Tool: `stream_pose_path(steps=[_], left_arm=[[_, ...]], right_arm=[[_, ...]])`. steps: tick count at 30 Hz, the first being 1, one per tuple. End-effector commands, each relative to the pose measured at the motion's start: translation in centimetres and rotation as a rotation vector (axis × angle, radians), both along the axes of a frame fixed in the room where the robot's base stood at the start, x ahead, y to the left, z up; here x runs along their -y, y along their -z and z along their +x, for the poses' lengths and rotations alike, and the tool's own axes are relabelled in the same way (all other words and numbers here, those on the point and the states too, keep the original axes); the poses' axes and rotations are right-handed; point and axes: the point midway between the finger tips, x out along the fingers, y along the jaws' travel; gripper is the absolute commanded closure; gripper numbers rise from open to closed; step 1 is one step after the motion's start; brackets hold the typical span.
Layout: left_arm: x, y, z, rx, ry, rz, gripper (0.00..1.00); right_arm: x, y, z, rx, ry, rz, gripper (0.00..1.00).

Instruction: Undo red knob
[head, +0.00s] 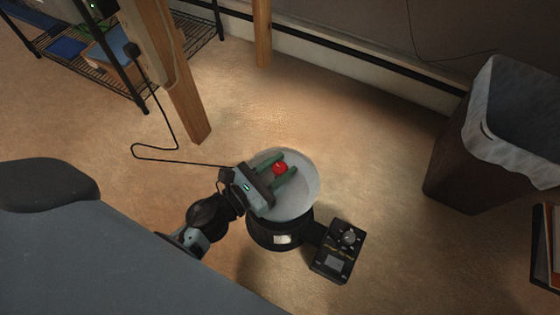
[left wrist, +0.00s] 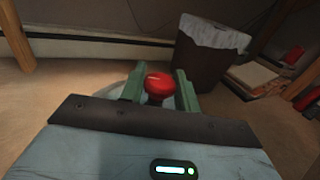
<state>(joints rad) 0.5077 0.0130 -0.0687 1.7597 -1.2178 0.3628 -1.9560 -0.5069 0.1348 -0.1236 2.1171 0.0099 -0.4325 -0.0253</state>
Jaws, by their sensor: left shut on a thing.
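The red knob (head: 280,169) sits over the middle of a pale round dome (head: 296,205). The dome rests on a dark round base (head: 272,235). My left gripper (head: 286,163) reaches over the dome from the lower left, its green fingers on either side of the knob, and is shut on it. In the left wrist view the red knob (left wrist: 158,82) shows between the two green fingertips, its rounded top uncovered. The dome is mostly hidden behind the gripper there. My right gripper is not in view.
A black control box (head: 338,252) with a dial joins the base at the right. A dark bin with a pale liner (head: 490,130) stands further right. Wooden legs (head: 188,105) and a wire shelf (head: 110,65) are at upper left. A black cable (head: 160,157) trails across the floor.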

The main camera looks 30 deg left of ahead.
Motion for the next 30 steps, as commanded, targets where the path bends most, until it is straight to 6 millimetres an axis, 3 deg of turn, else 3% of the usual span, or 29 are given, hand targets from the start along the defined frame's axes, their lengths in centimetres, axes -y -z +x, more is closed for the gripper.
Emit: stream_pose_path(steps=[23,24,28,30], left_arm=[[-0.07,-0.03,0.03,0.002,-0.100,0.001,0.91],[-0.07,-0.03,0.03,0.002,-0.099,0.001,0.63],[-0.05,-0.03,0.03,0.001,-0.099,0.001,0.46],[-0.03,-0.03,0.03,0.001,-0.098,0.001,0.46]], right_arm=[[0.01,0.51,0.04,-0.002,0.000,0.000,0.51],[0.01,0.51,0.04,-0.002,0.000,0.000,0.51],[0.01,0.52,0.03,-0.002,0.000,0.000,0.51],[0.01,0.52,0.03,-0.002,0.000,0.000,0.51]])
